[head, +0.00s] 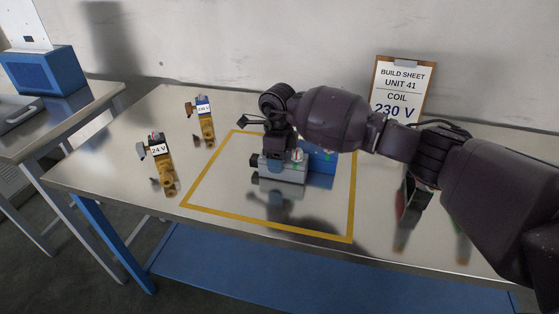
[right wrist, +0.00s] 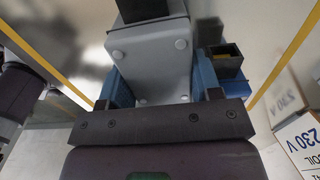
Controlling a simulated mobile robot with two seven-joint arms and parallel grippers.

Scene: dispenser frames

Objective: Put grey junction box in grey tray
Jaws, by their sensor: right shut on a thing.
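The grey junction box (head: 283,172) is at the middle of the table, within the yellow outline. My right gripper (head: 284,152) comes down on it from above and is shut on it. In the right wrist view the box (right wrist: 150,62) has a grey face with round screw heads and a black part at its far end. The gripper's blue fingers (right wrist: 160,92) stand on both sides of it. I cannot tell whether the box touches the table. A grey tray (head: 16,114) is partly in view on the left side table. My left gripper is not in view.
A blue block (head: 321,160) stands right behind the box. Two brass valves, tagged 24 V (head: 163,170) and 230 V (head: 206,122), lie left of the yellow outline (head: 262,226). A build sheet (head: 400,88) leans at the back. A blue case (head: 42,72) stands behind the tray.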

